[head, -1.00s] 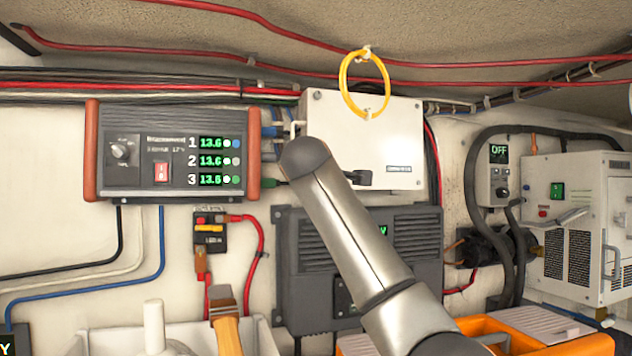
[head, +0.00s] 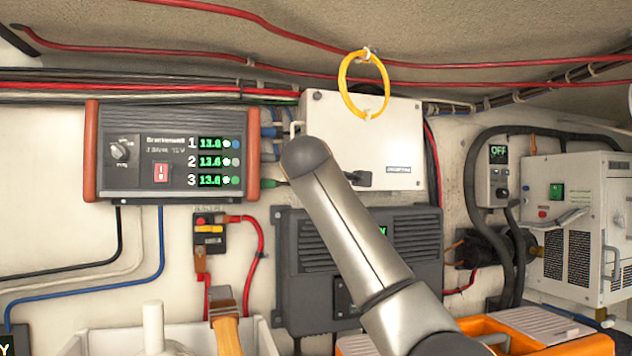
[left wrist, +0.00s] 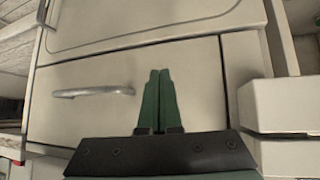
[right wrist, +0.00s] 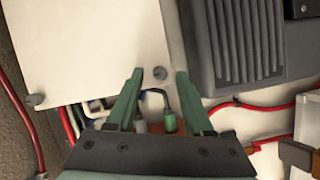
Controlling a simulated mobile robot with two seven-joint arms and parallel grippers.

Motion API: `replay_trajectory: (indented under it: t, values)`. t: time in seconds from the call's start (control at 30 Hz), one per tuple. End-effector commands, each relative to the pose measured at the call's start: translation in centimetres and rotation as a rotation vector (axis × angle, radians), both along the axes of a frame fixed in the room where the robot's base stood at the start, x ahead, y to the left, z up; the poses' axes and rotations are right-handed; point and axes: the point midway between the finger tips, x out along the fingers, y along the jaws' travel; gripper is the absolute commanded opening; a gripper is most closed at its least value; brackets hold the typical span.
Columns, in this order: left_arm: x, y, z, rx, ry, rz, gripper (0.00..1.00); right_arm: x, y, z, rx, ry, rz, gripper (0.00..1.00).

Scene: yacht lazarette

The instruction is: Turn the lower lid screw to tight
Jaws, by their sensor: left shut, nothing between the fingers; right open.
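The white box (head: 400,130) hangs on the wall, with a round screw (head: 317,96) at its upper left corner. The lower lid screw (right wrist: 160,73) shows in the right wrist view at the box lid's edge, beside the grey ribbed unit. My right gripper (right wrist: 160,74) is open, with its green fingertips on either side of that screw in the picture. I cannot tell whether they touch it or how its slot is turned. In the head view my right arm hides this screw and the fingers. My left gripper (left wrist: 160,72) is shut and empty in the left wrist view.
A grey ribbed unit (head: 415,225) sits below the box. A power supply (head: 170,125) with cables is to the left. A yellow cable loop (head: 343,85) hangs before the box's top. A pale panel with a metal handle (left wrist: 93,92) faces my left gripper.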

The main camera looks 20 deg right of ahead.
Motion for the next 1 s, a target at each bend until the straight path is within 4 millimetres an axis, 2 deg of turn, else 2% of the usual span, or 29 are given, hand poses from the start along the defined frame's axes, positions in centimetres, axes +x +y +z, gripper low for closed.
replay_trajectory:
  t: [0.17, 0.27, 0.5, 0.7, 0.83, 1.0]
  values:
    - [0.0, 0.0, -0.7, 0.0, 0.0, 0.0, 0.0, -0.6, 0.2, -0.1, 0.0, -0.002, 0.0, 0.52]
    - [0.0, 0.0, -1.8, 0.0, 0.0, 0.0, 0.0, -1.7, 0.7, -0.2, 0.0, -0.004, 0.001, 0.52]
    - [0.0, 0.0, -4.9, 0.0, 0.0, 0.0, 0.0, -6.6, 2.4, 0.3, 0.0, -0.007, 0.002, 0.52]
    - [0.0, 0.0, -6.2, 0.0, 0.0, 0.0, 0.0, -10.0, 3.6, 0.9, -0.001, -0.004, 0.002, 0.52]
    - [0.0, 0.0, -6.6, 0.0, 0.001, 0.0, 0.0, -11.3, 4.0, 1.2, 0.001, -0.001, 0.0, 0.52]
    - [0.0, 0.0, -6.6, 0.0, 0.0, 0.0, 0.0, -11.8, 4.2, 1.3, 0.0, -0.001, 0.0, 0.52]
